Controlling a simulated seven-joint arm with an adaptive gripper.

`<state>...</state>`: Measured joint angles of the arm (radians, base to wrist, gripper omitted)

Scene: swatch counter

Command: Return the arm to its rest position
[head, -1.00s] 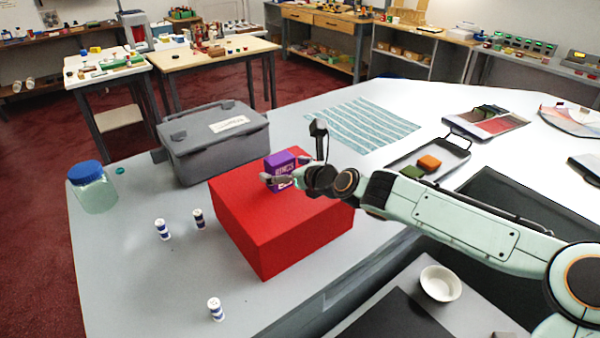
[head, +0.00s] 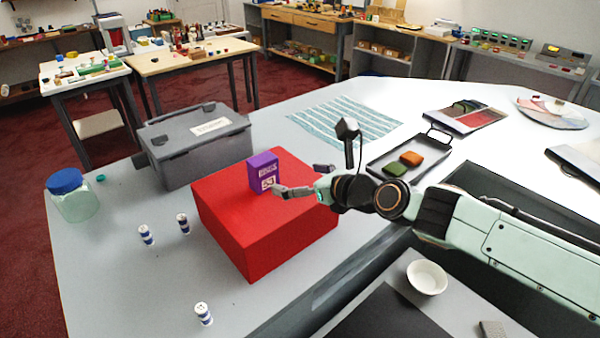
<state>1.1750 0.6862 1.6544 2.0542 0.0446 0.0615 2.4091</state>
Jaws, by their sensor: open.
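My gripper (head: 302,180) is open and empty. It is above the right part of the red box (head: 265,227), with its fingers pointing left. A small purple box (head: 263,173) with white print stands upright on top of the red box, just left of my fingers. A gap seems to lie between the fingers and the purple box, though one fingertip is close to its lower right edge. My arm reaches in from the right side of the picture.
A grey lidded case (head: 196,147) stands behind the red box. A blue-lidded jar (head: 71,195) and several small bottles (head: 146,235) stand to the left. A tray (head: 431,152) with two blocks lies behind my arm. A white bowl (head: 427,277) is in front of it.

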